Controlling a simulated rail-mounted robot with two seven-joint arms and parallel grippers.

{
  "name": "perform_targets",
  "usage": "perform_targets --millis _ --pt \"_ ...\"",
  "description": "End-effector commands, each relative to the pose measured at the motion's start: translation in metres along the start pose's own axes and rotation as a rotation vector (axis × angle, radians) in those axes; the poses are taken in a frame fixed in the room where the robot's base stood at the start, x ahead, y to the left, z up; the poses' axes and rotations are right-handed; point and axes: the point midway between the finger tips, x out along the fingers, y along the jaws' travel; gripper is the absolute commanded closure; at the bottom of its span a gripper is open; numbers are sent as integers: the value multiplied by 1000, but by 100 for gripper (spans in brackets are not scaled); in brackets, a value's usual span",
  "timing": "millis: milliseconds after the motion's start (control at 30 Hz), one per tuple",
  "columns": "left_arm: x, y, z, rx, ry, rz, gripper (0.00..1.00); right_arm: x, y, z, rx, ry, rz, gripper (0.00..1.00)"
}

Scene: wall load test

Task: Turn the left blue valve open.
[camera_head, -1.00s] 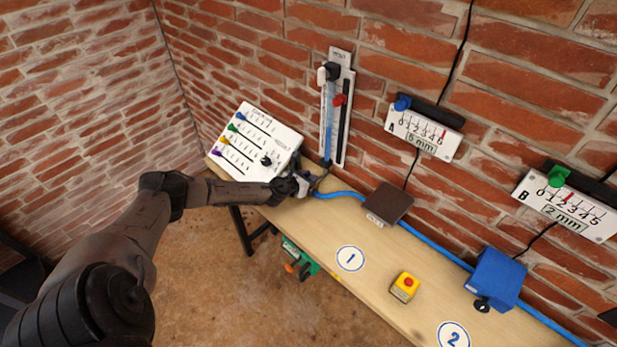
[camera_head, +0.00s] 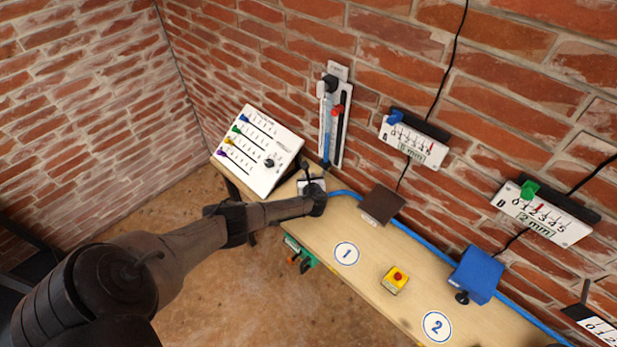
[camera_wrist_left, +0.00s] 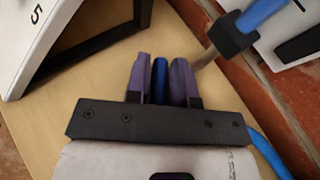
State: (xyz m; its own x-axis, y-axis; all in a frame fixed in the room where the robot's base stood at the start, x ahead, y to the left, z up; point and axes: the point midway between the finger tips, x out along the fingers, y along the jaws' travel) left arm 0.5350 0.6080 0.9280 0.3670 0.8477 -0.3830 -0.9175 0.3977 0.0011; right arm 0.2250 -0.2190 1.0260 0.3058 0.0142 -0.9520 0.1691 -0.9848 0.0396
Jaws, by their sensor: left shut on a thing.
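The left blue valve shows in the left wrist view as a narrow blue handle (camera_wrist_left: 160,82), upright between two purple finger pads. My left gripper (camera_wrist_left: 162,70) is shut on this handle. In the head view my left gripper (camera_head: 313,183) is at the back left of the bench, below the wall gauge with the blue tube (camera_head: 327,135). The wrist hides the valve there. The valve's body is mostly hidden, so its turn angle is hard to tell. My right gripper is not in view.
A white sloped panel with coloured sliders (camera_head: 258,150) stands close left of the gripper. A blue hose (camera_head: 425,238) runs along the wall. A brown plate (camera_head: 382,204), a yellow button box (camera_head: 394,280) and a blue box (camera_head: 475,274) are farther right on the bench (camera_head: 318,232).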

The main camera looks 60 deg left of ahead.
Motion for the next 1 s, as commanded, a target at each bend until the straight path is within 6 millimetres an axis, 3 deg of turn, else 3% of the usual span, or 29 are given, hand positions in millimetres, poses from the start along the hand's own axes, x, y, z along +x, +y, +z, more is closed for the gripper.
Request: perform_targets --millis 500,1000 --pt "2 -1 -6 -176 4 418 100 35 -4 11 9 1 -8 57" --pt "1 1 -4 -256 3 617 100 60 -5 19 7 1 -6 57"
